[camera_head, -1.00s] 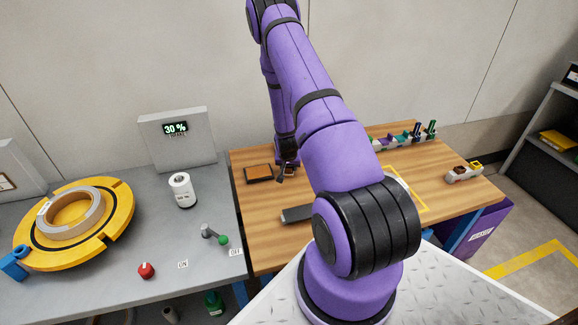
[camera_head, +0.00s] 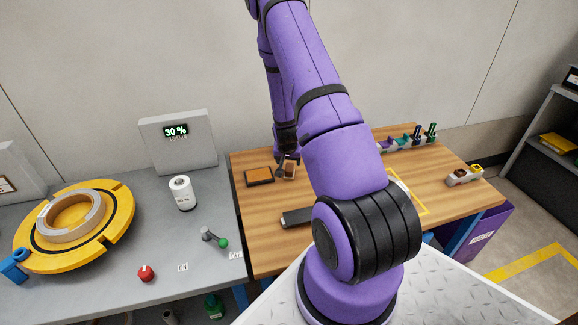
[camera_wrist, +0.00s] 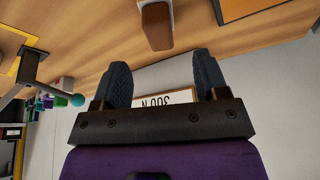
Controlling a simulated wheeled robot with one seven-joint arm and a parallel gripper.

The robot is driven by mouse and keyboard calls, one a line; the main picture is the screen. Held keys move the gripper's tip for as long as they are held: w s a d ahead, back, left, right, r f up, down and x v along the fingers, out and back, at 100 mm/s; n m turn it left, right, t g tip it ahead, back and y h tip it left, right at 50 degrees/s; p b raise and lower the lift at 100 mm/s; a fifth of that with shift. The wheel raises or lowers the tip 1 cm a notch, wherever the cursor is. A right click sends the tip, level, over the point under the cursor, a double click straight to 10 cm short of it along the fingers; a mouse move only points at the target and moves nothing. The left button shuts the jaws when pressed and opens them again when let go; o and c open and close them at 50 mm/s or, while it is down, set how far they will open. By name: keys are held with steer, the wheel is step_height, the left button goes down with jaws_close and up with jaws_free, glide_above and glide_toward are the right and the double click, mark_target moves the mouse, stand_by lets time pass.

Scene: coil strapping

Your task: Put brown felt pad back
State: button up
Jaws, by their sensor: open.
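A small brown block with a pale edge, likely the brown felt pad (camera_head: 290,170), is on the wooden table just right of a dark-framed orange-brown tray (camera_head: 259,175). In the wrist view the brown block (camera_wrist: 157,28) lies beyond my fingertips, apart from them, and the orange tray (camera_wrist: 240,8) is at the upper right. My gripper (camera_head: 282,172) hangs close to the block and partly covers it in the head view.
A dark bar (camera_head: 298,216) lies nearer on the wooden table (camera_head: 262,235). A row of coloured items (camera_head: 410,138) stands at the back right, a small holder (camera_head: 464,176) at the right. The grey bench (camera_head: 170,225) carries a yellow turntable (camera_head: 115,225). The wall stands close behind.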

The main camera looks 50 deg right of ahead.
steer(key=s+a+r+n+t+y, duration=0.1)
steer(key=a+r+n, duration=0.1)
steer(key=a+r, duration=0.7)
steer(key=a+r+n, duration=0.1)
steer(key=a+r, duration=0.3)
steer(key=r, duration=0.9)
steer(key=s+a+r+n+t+y, duration=0.1)
steer(key=a+r+n, duration=0.1)
steer(key=a+r, duration=0.7)
steer(key=s+a+r+n, duration=0.2)
steer(key=s+a+r, duration=0.1)
steer(key=s+r, duration=0.2)
steer(key=s+a+r+n+y, duration=0.1)
steer(key=s+a+r, duration=0.3)
steer(key=s, duration=0.5)
steer(key=s+a+r+n, duration=0.2)
steer(key=s+a+r, duration=0.2)
steer(key=s+r, duration=0.3)
steer(key=shift+s+n+t+y, duration=0.3)
steer(key=shift+s+n, duration=0.1)
steer(key=shift+s, duration=0.2)
